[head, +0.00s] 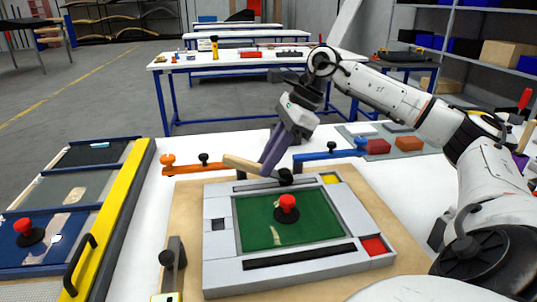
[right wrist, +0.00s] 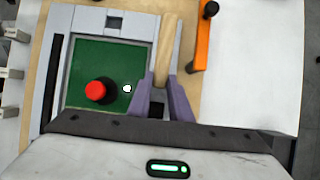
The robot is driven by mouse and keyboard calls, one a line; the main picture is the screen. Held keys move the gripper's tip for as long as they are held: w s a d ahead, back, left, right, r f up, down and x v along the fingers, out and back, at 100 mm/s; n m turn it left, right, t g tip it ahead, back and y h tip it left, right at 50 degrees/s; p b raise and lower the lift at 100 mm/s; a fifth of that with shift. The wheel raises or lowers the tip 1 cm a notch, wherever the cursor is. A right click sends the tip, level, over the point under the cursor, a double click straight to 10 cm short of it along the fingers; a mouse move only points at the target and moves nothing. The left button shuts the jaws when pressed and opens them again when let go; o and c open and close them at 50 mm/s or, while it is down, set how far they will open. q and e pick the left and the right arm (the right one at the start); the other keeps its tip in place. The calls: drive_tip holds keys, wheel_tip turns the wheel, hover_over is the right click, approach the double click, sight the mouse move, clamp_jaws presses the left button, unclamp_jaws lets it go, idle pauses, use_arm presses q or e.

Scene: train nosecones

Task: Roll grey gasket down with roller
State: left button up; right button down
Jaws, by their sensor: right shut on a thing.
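My right gripper (head: 272,160), with purple fingers, is shut on a wooden handle (head: 243,165), which seems to be the roller's. In the right wrist view the handle (right wrist: 166,50) sits between the fingers (right wrist: 164,95). It is over the far side of a light grey frame (head: 220,265). A dark grey strip (head: 250,185) runs along that far side, close under the handle; it may be the gasket. Whether the roller touches it I cannot tell. A black knob-like part (head: 285,176) shows by the fingertips. My left gripper is not in view.
A green panel (head: 308,225) with a red-topped knob (head: 288,205) fills the frame, which lies on a wooden board (head: 185,210). Orange (head: 185,170) and blue (head: 330,155) clamps stand behind. A yellow-edged fixture (head: 110,215) is at left.

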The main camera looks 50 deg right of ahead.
sight(286, 171)
idle(0.5)
drive_tip(key=shift+d, duration=0.1)
drive_tip(key=shift+s+d+b, duration=0.65)
drive_tip(key=shift+d+b, duration=0.1)
drive_tip(key=shift+r, duration=0.1)
drive_tip(key=shift+f, duration=0.25)
idle(1.0)
drive_tip(key=shift+r, duration=0.15)
idle(0.3)
drive_tip(key=shift+s+d+r+b, duration=0.1)
drive_tip(key=shift+s+d+b, duration=0.65)
drive_tip(key=shift+b, duration=0.2)
